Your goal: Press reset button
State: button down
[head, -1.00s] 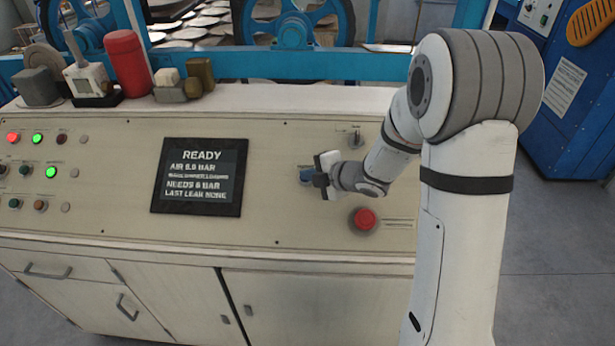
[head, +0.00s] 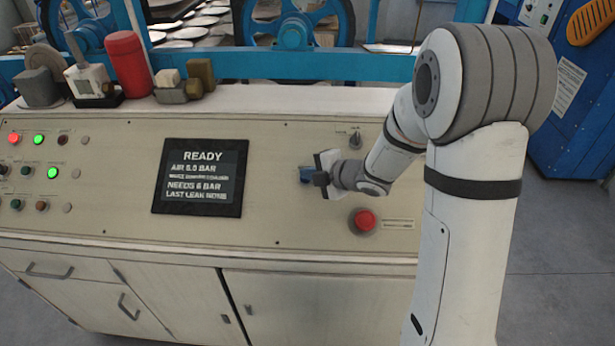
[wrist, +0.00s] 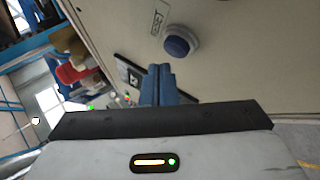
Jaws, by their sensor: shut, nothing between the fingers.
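A round blue button (wrist: 178,47) in a pale collar sits on the beige panel in the wrist view, beside a small boxed label (wrist: 157,22) that is too small to read surely. My gripper (wrist: 158,82) has blue fingers closed together, with nothing between them. In the wrist view the fingertips are just below the button, with a visible gap in the picture. In the head view my gripper (head: 306,175) is close over the panel, right of the dark screen. The blue button cannot be made out there, so contact cannot be told from that view.
A red mushroom button (head: 364,220) sits below and right of my gripper. A rotary knob (head: 355,139) is above it. The screen (head: 201,178) reads READY and NEEDS 6 BAR. A red cylinder (head: 129,64) and small blocks stand on the back ledge.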

jog(key=r, duration=0.1)
jog(key=s+r+p, duration=0.2)
jog(key=r, duration=0.1)
jog(key=shift+s+r, duration=0.1)
jog(key=shift+s, duration=0.15)
dwell(0.5)
jog(key=s+d+r+m+t+h, duration=0.1)
jog(key=s+d+r+m+h, duration=0.3)
jog(key=d+m, duration=0.35)
jog(key=s+d+r+m+h, duration=0.2)
jog(key=d+r+m+h, duration=0.2)
jog(key=d+m+h, duration=0.3)
jog(key=s+d+m+g+y, duration=0.1)
jog(key=s+m+g, duration=0.4)
jog(key=s+m, duration=0.6)
jog(key=s, duration=0.8)
jog(key=shift+r+y+b, duration=0.2)
jog(key=shift+y+b, duration=0.2)
